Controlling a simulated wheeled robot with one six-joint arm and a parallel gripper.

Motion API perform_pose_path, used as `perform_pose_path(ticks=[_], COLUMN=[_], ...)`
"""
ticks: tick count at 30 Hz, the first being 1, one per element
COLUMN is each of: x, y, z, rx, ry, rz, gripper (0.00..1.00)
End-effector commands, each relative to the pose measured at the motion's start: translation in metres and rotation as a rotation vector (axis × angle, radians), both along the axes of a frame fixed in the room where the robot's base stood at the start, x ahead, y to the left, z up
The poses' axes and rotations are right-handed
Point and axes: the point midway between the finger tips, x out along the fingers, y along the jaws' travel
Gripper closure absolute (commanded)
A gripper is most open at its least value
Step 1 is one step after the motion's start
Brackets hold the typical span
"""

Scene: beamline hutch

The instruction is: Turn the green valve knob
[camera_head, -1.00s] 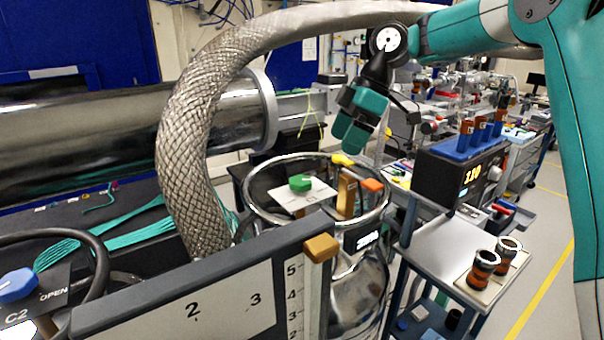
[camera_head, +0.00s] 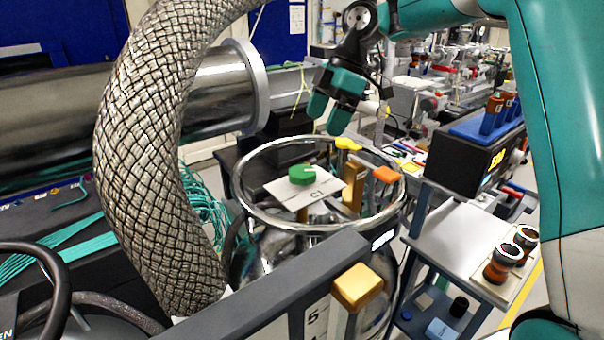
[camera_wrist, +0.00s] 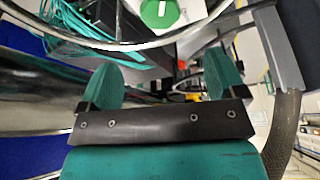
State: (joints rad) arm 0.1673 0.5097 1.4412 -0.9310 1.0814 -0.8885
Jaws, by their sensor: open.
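The green valve knob (camera_head: 302,174) sits on a pale plate labelled C1 (camera_head: 308,191), inside the ring on top of a shiny metal vessel. In the wrist view the green knob (camera_wrist: 160,12) shows at the top edge, partly cut off, with a white mark across it. My gripper (camera_head: 328,116) hangs above and beyond the ring, up and slightly right of the knob, apart from it. Its two teal fingers (camera_wrist: 165,85) are spread and empty in the wrist view.
The metal ring (camera_head: 262,222) encircles the knob. A yellow handle (camera_head: 347,143) and an orange handle (camera_head: 386,174) stand right of it. A thick braided hose (camera_head: 160,150) rises at left. A grey-framed panel (camera_head: 270,285) is in front. A cart (camera_head: 450,240) stands right.

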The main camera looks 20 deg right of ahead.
Motion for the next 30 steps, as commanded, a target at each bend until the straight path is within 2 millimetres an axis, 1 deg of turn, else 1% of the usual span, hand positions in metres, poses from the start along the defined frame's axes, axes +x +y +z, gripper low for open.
perform_pose_path(ticks=[1, 3, 9, 12, 15, 18, 21, 29, 30], x=[-0.001, -0.001, -0.001, -0.001, -0.001, 0.000, -0.001, 0.000, 0.000], y=[0.006, 0.012, 0.031, 0.037, 0.043, 0.047, 0.048, 0.048, 0.048], z=[-0.014, -0.028, -0.067, -0.083, -0.096, -0.104, -0.108, -0.110, -0.110], rx=[0.001, 0.001, 0.001, -0.001, 0.000, 0.000, -0.001, -0.001, -0.001], ry=[0.004, 0.005, 0.005, 0.004, 0.003, 0.000, 0.000, -0.001, -0.001], rz=[0.002, 0.002, 0.004, 0.004, 0.004, 0.004, 0.004, 0.004, 0.004], gripper=[0.11, 0.11, 0.11, 0.11, 0.11, 0.11, 0.11, 0.11, 0.18])
